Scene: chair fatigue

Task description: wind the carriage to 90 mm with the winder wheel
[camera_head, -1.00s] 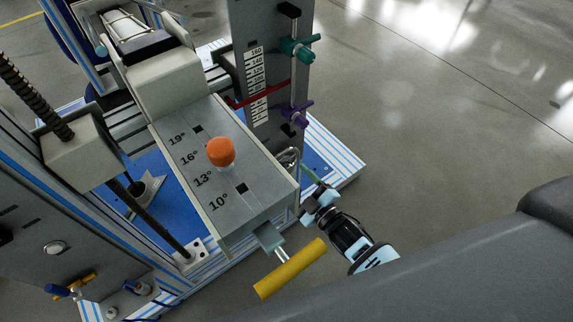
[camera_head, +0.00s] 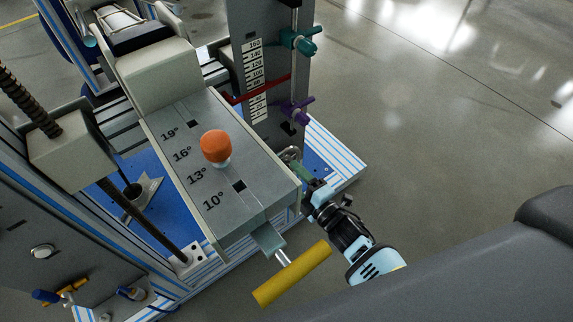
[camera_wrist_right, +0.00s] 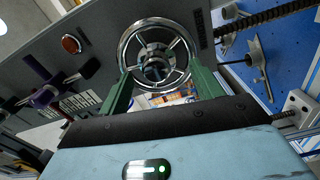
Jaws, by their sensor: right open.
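The chrome winder wheel (camera_wrist_right: 182,48), a spoked ring, faces my right wrist camera. In the head view it shows only as a small bright curve (camera_head: 290,154) at the side of the grey angle-marked box. My right gripper (camera_wrist_right: 160,74) is open, its green fingers either side of the wheel's lower half; I cannot tell whether they touch the rim. It also shows in the head view (camera_head: 303,170), tips at the wheel. A red pointer (camera_head: 262,89) crosses the scale strip (camera_head: 255,68) on the upright plate, around its middle; the exact reading is too small. My left gripper is out of view.
The box carries an orange knob (camera_head: 216,146) and a yellow handle (camera_head: 292,274) projecting close to my right arm. Teal (camera_head: 300,41) and purple (camera_head: 296,111) clamps sit on the upright's rod. A threaded spindle (camera_head: 25,92) stands left. Floor at right is clear.

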